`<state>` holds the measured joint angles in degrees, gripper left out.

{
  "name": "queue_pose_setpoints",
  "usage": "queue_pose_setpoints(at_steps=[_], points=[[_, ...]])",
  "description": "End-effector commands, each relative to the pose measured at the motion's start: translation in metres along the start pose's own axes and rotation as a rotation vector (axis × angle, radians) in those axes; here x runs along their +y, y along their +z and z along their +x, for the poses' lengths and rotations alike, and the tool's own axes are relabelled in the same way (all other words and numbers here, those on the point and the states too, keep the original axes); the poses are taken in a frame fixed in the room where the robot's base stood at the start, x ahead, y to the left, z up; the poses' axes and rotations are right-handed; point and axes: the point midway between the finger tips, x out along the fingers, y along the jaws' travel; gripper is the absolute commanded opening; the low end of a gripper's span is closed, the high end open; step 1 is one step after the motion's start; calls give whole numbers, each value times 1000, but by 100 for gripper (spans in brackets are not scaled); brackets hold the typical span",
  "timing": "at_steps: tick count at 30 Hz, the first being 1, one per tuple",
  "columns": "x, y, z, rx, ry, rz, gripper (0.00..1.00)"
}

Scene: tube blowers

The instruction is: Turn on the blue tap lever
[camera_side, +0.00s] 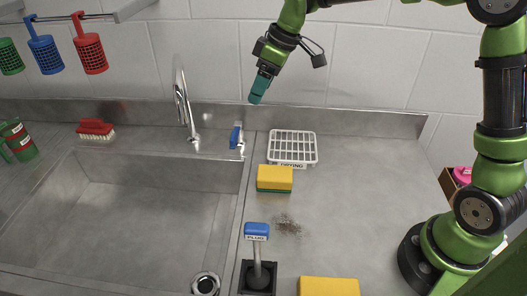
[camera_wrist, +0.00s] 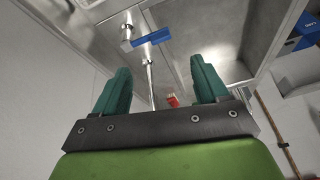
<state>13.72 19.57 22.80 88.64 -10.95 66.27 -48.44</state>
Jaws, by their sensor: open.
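The blue tap lever (camera_side: 236,137) stands on a small metal fitting at the back rim of the sink, right of the tall tap spout (camera_side: 183,100). In the wrist view the blue lever (camera_wrist: 152,37) lies beyond the fingertips, near the top, with the metal spout (camera_wrist: 150,85) below it. My gripper (camera_side: 258,92) is above and slightly right of the lever, pointing down, and is apart from it. In the wrist view my gripper (camera_wrist: 158,66) is open, with nothing held between its teal fingers.
A white drying rack (camera_side: 292,147) and a yellow sponge (camera_side: 274,178) lie right of the lever. The sink basin (camera_side: 150,200) is left. A red brush (camera_side: 96,129) lies at the back left. The backsplash is close behind.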

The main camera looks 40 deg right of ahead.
Motion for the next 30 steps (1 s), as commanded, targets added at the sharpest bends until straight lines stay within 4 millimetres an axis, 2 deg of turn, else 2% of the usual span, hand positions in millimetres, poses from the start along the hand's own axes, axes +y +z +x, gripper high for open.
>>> queue_pose_setpoints(at_steps=[1, 4, 8, 11, 24, 30], points=[[0, -10, -5, 15, -2, -66, 73], [1, -15, -13, 22, 6, -153, 73], [0, -13, -8, 16, 2, -194, 73], [0, -13, 3, 14, 1, -196, 73], [-1, -14, 96, 13, -1, -193, 73], [0, -14, 133, 14, 2, -191, 73]])
